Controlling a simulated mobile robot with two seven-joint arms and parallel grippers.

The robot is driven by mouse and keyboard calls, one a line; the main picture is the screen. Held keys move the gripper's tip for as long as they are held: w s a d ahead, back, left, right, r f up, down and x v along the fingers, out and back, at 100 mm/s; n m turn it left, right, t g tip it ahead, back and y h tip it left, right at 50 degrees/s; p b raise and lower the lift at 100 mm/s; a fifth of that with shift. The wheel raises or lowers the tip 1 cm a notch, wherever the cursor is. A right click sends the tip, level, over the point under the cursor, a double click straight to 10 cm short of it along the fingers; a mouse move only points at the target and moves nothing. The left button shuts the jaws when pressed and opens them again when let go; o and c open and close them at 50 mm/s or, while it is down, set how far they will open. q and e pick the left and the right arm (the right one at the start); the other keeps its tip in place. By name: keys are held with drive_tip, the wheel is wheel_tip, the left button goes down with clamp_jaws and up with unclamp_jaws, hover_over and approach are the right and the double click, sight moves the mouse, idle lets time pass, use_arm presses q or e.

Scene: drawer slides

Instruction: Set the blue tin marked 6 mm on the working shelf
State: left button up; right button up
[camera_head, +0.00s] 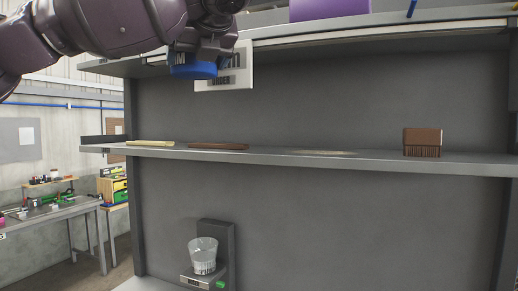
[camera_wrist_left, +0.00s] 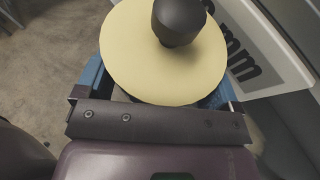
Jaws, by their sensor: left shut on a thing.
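My left gripper (camera_head: 203,56) is at the upper left in the head view, shut on the blue tin (camera_head: 193,71). The tin's blue lower part shows beneath the gripper, high above the middle shelf (camera_head: 290,155). In the left wrist view the held thing shows a pale yellow round top (camera_wrist_left: 125,60) with a dark knob (camera_wrist_left: 179,20), and blue (camera_wrist_left: 90,75) at its sides. The tin's 6 mm marking cannot be made out on it. Which shelf is the working shelf is not marked in view. My right gripper is not in view.
A white sign (camera_head: 238,72) with dark lettering hangs just behind the gripper. The middle shelf bears a yellowish flat piece (camera_head: 150,143), a brown bar (camera_head: 218,146), a pale patch (camera_head: 322,153) and a brown brush (camera_head: 422,142). A clear cup (camera_head: 203,256) stands below.

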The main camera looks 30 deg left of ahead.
use_arm(q)
drive_tip(key=d+f+m+t+h, duration=0.2)
drive_tip(key=d+f, duration=0.3)
drive_tip(key=f, duration=1.5)
drive_tip(key=d+f+m+t+h, duration=0.2)
drive_tip(key=d+f+m+h, duration=0.3)
drive_tip(key=f, duration=1.5)
drive_tip(key=d+f+m+t+h, duration=0.1)
drive_tip(key=d+f+m+h, duration=0.3)
drive_tip(key=f, duration=1.6)
drive_tip(key=shift+d+f+t, duration=0.4)
drive_tip(key=shift+d, duration=1.2)
drive_tip(key=shift+a, duration=0.1)
